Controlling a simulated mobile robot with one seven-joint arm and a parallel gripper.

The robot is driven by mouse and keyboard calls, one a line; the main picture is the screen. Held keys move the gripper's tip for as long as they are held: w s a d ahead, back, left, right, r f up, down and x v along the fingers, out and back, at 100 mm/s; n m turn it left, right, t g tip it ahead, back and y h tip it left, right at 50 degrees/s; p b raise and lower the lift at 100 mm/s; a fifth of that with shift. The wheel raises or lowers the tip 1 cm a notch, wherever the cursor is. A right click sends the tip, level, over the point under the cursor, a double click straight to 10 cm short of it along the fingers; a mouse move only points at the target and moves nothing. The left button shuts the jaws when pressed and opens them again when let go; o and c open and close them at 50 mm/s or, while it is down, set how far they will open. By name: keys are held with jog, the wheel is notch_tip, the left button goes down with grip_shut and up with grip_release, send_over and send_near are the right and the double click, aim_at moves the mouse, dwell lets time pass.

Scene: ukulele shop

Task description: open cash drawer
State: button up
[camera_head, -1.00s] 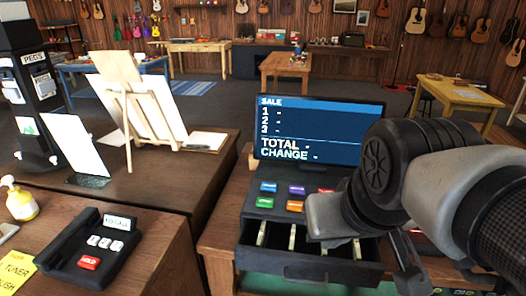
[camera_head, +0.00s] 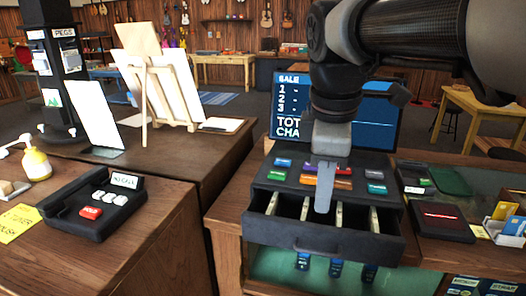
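The cash drawer (camera_head: 330,242) stands pulled out from the front of the black cash register (camera_head: 262,178), below its coloured keys. Several pale dividers and dark compartments show inside the drawer. My gripper (camera_head: 323,208) points down in front of the keys, its tip seen over the drawer's open top. Only one grey finger shape shows, so whether it is open or shut is unclear. I cannot tell whether the tip touches anything. My arm hides part of the blue SALE screen (camera_head: 290,100) and some keys.
A card reader (camera_head: 440,220) and a card holder (camera_head: 505,222) sit right of the register. A black phone-like device (camera_head: 95,205), a yellow pump bottle (camera_head: 36,163) and an easel (camera_head: 146,95) stand on the left counters. Floor shows between the counters and back tables.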

aim_at(315, 251)
jog(key=w+f+b, duration=0.1)
jog(key=f, duration=0.4)
jog(key=w+f+b, duration=0.1)
jog(key=f, duration=0.5)
jog(key=w+d+f+b, duration=0.1)
jog(key=f, duration=0.4)
jog(key=shift+f+b, duration=0.2)
jog(key=shift+b, duration=0.1)
grip_shut()
dwell(0.6)
